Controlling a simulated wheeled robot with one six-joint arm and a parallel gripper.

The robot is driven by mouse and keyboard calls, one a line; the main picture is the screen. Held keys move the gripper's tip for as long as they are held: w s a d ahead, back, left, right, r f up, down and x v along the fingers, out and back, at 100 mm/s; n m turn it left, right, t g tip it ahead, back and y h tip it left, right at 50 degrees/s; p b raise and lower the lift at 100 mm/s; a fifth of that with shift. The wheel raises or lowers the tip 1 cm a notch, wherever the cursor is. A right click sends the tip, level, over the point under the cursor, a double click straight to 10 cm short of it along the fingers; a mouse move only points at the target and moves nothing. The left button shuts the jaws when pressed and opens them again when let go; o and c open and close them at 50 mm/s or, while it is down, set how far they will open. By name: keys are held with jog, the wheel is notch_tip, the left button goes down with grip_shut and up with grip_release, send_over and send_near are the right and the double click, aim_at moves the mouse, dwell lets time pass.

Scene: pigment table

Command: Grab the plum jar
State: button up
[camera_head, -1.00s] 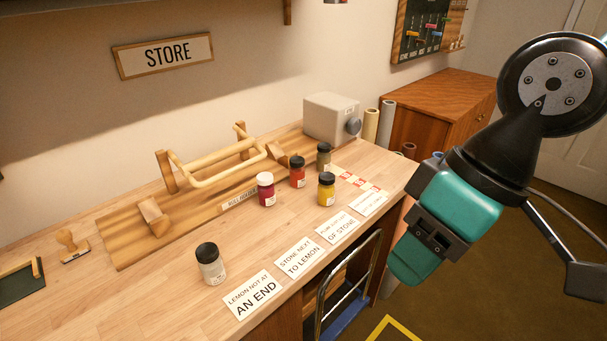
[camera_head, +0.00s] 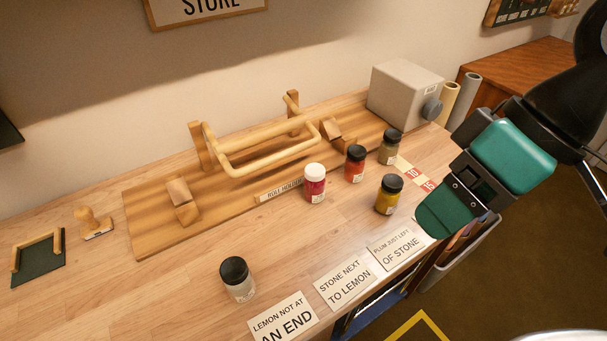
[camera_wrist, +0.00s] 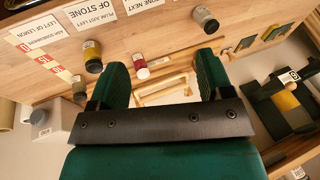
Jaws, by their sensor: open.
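The plum jar (camera_head: 315,188), a magenta jar with a white cap, stands upright on the bench in front of the wooden roll holder. In the wrist view the plum jar (camera_wrist: 141,71) shows just beside the left finger, partly between the fingers. My gripper (camera_head: 445,213) hangs over the bench's front right edge, right of the jars and apart from them. In the wrist view my gripper (camera_wrist: 163,66) has its two green fingers wide apart, with nothing held between them.
An orange-red jar (camera_head: 355,163), an olive jar (camera_head: 390,147) and a yellow jar (camera_head: 388,195) stand close right of the plum jar. A pale grey jar (camera_head: 238,279) stands front left. Printed cards (camera_head: 345,284) lie along the front edge. A grey box (camera_head: 405,92) stands behind.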

jog(key=w+a+f+n+y, duration=0.3)
jog(key=w+f+n+y, duration=0.15)
jog(key=w, duration=0.35)
jog(key=n+t+y+p, duration=0.1)
jog(key=n+t+y, duration=0.1)
jog(key=t+y, duration=0.25)
send_near(317, 171)
jog(key=shift+h, duration=0.4)
jog(key=p+x, duration=0.5)
jog(key=shift+w+a+r, duration=0.15)
jog(key=shift+w+a, duration=0.05)
jog(key=p+x, duration=0.2)
jog(key=x, duration=0.2)
jog(key=shift+s+a+p, duration=0.1)
jog(key=shift+a+p, duration=0.15)
jog(key=shift+p, duration=0.15)
jog(key=shift+a+f, duration=0.25)
jog(key=shift+a, duration=0.05)
jog(key=c, duration=1.1)
